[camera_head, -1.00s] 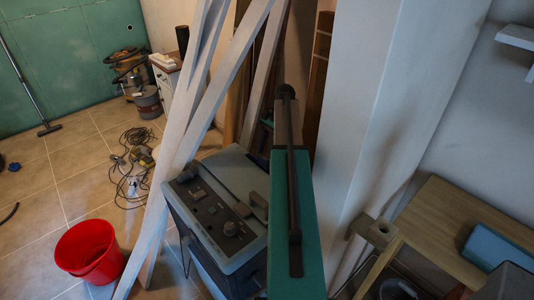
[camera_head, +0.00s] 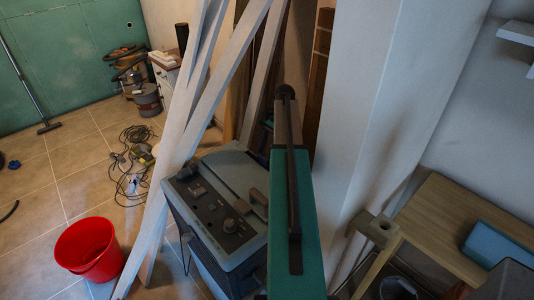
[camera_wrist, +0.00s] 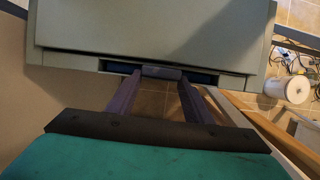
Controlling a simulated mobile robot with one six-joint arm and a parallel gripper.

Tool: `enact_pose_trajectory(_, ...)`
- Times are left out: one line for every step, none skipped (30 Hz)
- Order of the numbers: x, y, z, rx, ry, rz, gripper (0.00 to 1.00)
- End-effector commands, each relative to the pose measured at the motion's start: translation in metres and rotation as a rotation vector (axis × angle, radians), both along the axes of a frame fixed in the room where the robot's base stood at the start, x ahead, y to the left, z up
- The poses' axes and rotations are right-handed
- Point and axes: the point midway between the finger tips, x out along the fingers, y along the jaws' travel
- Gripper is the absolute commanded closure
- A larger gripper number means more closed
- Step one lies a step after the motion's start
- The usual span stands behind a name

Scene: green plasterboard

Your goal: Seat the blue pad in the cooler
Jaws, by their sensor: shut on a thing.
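The grey-teal cooler (camera_head: 222,210) stands left of my arm in the head view, with dark knobs on its top and a brown handle. Its broad grey top fills the upper part of the wrist view (camera_wrist: 150,32). A dark blue strip, which looks like the edge of the blue pad (camera_wrist: 204,77), lies in the slot under the panel's edge. My gripper (camera_wrist: 162,73) reaches this strip and is shut on its dark middle part. Most of the pad is hidden inside or behind the cooler. My gripper is hidden in the head view.
Pale beams (camera_head: 190,125) lean left of the cooler, and a white column (camera_head: 385,100) stands at right. A red bucket (camera_head: 90,252) and a cable tangle (camera_head: 134,165) lie on the floor. A wooden table (camera_head: 440,225) holds a light blue box (camera_head: 496,244).

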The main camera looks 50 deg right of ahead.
Motion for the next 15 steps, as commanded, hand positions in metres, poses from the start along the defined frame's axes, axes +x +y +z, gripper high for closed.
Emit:
enact_pose_trajectory(0.0, 0.0001, -0.0011, 0.0, 0.0, 0.0, 0.81)
enact_pose_trajectory(0.0, 0.0, -0.0016, 0.0, 0.0, 0.0, 0.81)
enact_pose_trajectory(-0.0001, 0.0001, -0.0023, 0.0, 0.0, 0.0, 0.81)
enact_pose_trajectory(-0.0001, 0.0001, -0.0028, 0.0, 0.0, 0.0, 0.81)
enact_pose_trajectory(-0.0001, 0.0001, -0.0032, 0.0, 0.0, 0.0, 0.81)
enact_pose_trajectory(-0.0001, 0.0, -0.003, 0.0, 0.0, 0.0, 0.5)
enact_pose_trajectory(-0.0001, 0.0001, -0.0028, 0.0, 0.0, 0.0, 0.45)
enact_pose_trajectory(0.0, 0.0001, -0.0028, 0.0, 0.0, 0.0, 0.4)
enact_pose_trajectory(0.0, 0.0001, -0.0028, 0.0, 0.0, 0.0, 0.33)
enact_pose_trajectory(0.0, 0.0001, -0.0028, 0.0, 0.0, 0.0, 0.32)
enact_pose_trajectory(0.0, 0.0001, -0.0028, 0.0, 0.0, 0.0, 0.32)
enact_pose_trajectory(0.0, 0.0001, -0.0028, 0.0, 0.0, 0.0, 0.32)
enact_pose_trajectory(0.0, 0.0001, -0.0028, 0.0, 0.0, 0.0, 0.32)
enact_pose_trajectory(0.0, 0.0001, -0.0028, 0.0, 0.0, 0.0, 0.32)
enact_pose_trajectory(-0.0001, 0.0001, -0.0028, 0.0, 0.0, 0.0, 0.32)
